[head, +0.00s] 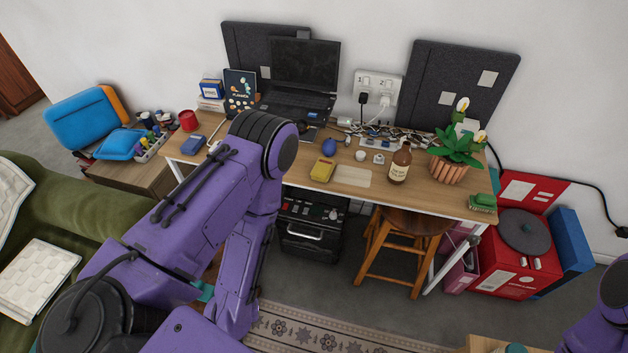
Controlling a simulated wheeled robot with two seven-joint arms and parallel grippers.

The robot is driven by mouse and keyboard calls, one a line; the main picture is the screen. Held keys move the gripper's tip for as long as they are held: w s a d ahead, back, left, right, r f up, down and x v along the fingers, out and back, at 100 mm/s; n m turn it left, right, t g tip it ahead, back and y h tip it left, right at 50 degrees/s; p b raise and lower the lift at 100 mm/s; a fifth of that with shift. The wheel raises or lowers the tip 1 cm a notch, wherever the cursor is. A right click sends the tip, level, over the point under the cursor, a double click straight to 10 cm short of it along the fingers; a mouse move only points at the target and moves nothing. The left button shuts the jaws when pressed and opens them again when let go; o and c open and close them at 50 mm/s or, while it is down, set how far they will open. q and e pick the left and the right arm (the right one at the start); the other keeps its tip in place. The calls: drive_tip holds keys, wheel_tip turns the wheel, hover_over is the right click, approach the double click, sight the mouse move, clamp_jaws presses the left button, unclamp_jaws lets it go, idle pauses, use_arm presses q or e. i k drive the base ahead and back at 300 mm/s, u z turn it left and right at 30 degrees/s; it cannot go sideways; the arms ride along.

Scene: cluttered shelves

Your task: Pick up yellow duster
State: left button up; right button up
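The yellow duster (322,169) lies on the wooden desk (430,190), near its front edge and left of a pale wooden board (352,176). It shows uncovered, with no gripper at it. My purple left arm rises in front of the desk's left part, its elbow just left of the duster and its forearm bent downward. My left gripper is not visible. Only a part of my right arm shows at the lower right edge, and its gripper is out of view.
A laptop (304,65), blue round object (329,146), brown bottle (400,162) and potted plant (455,158) stand on the desk. A green duster (483,201) lies at its right end. A stool (400,235) and black box (308,228) are below.

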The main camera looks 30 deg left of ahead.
sight(322, 171)
drive_tip(key=k, duration=0.9)
drive_tip(key=z, duration=0.5)
drive_tip(key=i, duration=1.65)
drive_tip(key=u, duration=0.95)
